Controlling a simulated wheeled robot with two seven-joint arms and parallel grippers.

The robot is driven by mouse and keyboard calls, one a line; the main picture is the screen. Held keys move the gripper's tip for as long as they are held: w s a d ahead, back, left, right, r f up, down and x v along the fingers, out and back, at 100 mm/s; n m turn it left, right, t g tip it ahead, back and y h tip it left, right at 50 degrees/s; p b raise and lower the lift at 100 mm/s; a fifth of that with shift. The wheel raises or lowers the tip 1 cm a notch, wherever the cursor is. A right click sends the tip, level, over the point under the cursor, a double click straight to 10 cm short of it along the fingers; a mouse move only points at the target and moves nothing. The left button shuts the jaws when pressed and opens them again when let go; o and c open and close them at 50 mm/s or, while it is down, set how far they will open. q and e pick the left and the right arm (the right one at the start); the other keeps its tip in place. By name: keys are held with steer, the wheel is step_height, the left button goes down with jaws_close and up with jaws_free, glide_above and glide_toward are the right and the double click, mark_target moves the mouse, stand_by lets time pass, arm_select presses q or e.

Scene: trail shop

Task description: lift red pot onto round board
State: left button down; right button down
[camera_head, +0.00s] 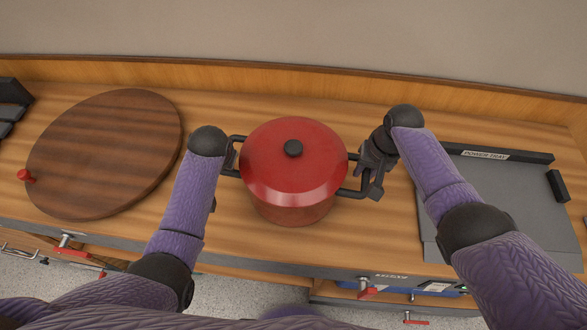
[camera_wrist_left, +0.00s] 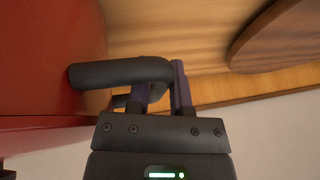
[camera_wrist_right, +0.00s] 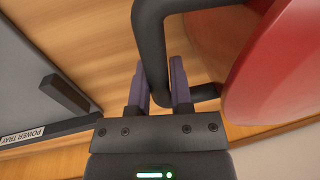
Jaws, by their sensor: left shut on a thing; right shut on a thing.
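The red pot (camera_head: 290,190), with a red lid and black knob, is upright at the middle of the counter. I cannot tell whether its base touches the wood. Its black side handles point left and right. My left gripper (camera_wrist_left: 160,80) is shut on the left handle (camera_wrist_left: 115,74); in the head view my arm mostly hides it. My right gripper (camera_head: 368,176) is shut on the right handle, which also shows in the right wrist view (camera_wrist_right: 150,40). The round board (camera_head: 105,150) is dark brown wood, bare, to the left of the pot.
A grey power tray (camera_head: 500,195) with black raised edges lies on the right. A red knob (camera_head: 25,175) stands at the board's left edge. Black items (camera_head: 10,105) sit at the far left. A wooden ledge (camera_head: 300,80) runs along the back. Red-handled fittings (camera_head: 368,293) line the front.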

arm_select(q)
steer(key=shift+r, duration=0.1)
